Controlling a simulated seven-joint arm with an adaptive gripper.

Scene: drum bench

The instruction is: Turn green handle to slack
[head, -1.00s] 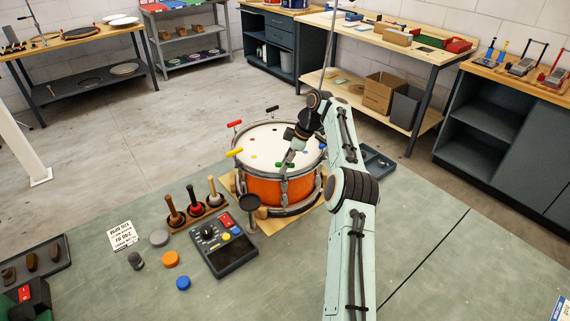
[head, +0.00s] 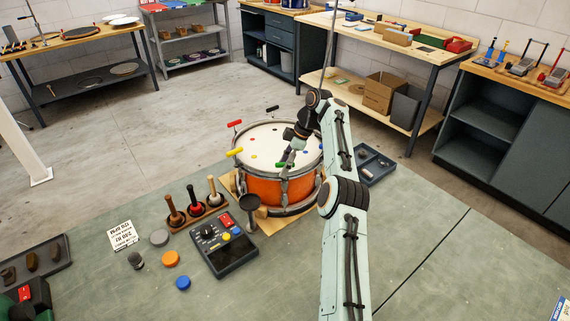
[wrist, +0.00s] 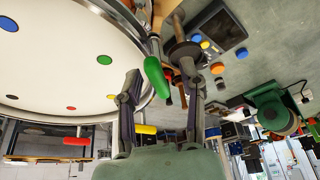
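The orange drum (head: 262,188) stands on a wooden base with its white head up. The green handle (wrist: 156,77) is at the drum's rim in the wrist view, and a small part of it (head: 280,164) shows in the head view. My gripper (wrist: 164,84) is open, its two fingers spread to either side of the green handle's line. I cannot tell if they touch it. In the head view my gripper (head: 287,169) is over the drum's near rim, partly hidden by its own wrist.
Red (head: 235,124), yellow (head: 235,152) and black (head: 272,108) handles stick out around the rim. A dark control box (head: 222,246) and a round-topped stand (head: 250,204) are close in front of the drum. A grey tray (head: 375,165) lies to the right.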

